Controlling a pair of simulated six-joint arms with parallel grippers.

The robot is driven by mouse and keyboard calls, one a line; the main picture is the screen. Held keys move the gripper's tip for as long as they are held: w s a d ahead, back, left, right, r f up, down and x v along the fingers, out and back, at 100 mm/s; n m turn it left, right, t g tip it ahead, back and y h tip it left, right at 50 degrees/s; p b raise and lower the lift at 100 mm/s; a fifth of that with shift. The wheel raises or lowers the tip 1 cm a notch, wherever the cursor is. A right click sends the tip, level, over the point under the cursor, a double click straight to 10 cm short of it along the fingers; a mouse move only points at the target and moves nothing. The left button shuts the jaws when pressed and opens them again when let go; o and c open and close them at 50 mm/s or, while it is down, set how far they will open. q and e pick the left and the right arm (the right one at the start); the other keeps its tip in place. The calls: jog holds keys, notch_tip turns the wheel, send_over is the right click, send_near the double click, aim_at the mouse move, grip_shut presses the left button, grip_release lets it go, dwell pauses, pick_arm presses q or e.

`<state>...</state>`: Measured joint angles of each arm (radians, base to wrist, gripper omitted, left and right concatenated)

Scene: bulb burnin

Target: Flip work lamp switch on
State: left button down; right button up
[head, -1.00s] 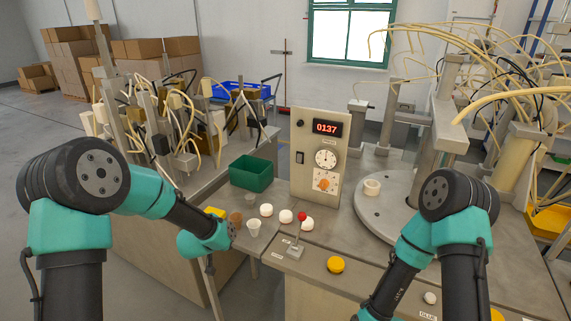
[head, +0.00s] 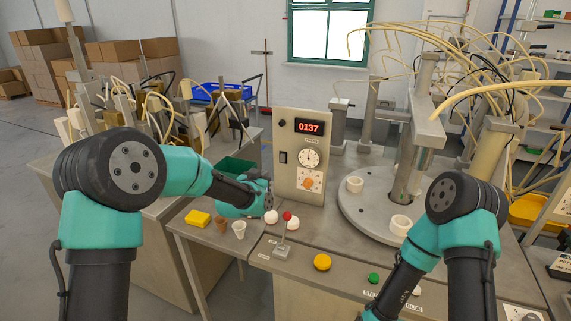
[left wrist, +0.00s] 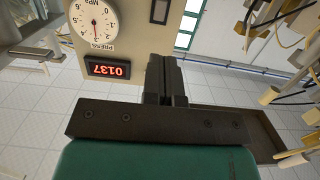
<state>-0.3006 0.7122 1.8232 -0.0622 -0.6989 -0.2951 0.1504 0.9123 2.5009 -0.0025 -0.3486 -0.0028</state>
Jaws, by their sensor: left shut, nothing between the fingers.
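The lamp switch (head: 283,157) is a small black rocker on the left side of the upright beige control panel (head: 290,125).
The panel also bears a red display (head: 310,127) reading 0137, a dial (head: 309,158) and an orange knob (head: 308,183). A red-tipped lever (head: 287,216), white caps and cups stand below it. A green bin (head: 236,167) is behind my left arm. A round turntable (head: 365,215) stands right.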

aim_at(282, 160)
pick_arm(q)
jog(key=shift+w+f, duration=0.1)
jog(key=x, duration=1.3)
jog(key=shift+w+d, duration=0.2)
jog(key=shift+w, duration=0.2)
